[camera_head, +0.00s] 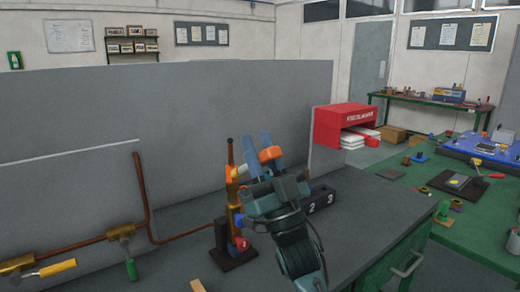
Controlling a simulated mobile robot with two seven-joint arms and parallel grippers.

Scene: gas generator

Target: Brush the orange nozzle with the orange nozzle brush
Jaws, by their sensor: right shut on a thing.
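My right gripper (258,148) comes up from the bottom, its two blue fingers pointing up and away. It is shut on a small orange piece (270,154), which looks like the orange nozzle brush; the fingers hide part of it. Just left of the gripper stands an upright orange nozzle fixture (232,185) with a dark top and a dark base. The gripper overlaps its right side in the picture; I cannot tell whether they touch. My left gripper is not in view.
Copper piping with a yellow-handled valve (58,268) runs at the left. Grey panels (80,110) stand behind. A green table (470,215) holds several items at right.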

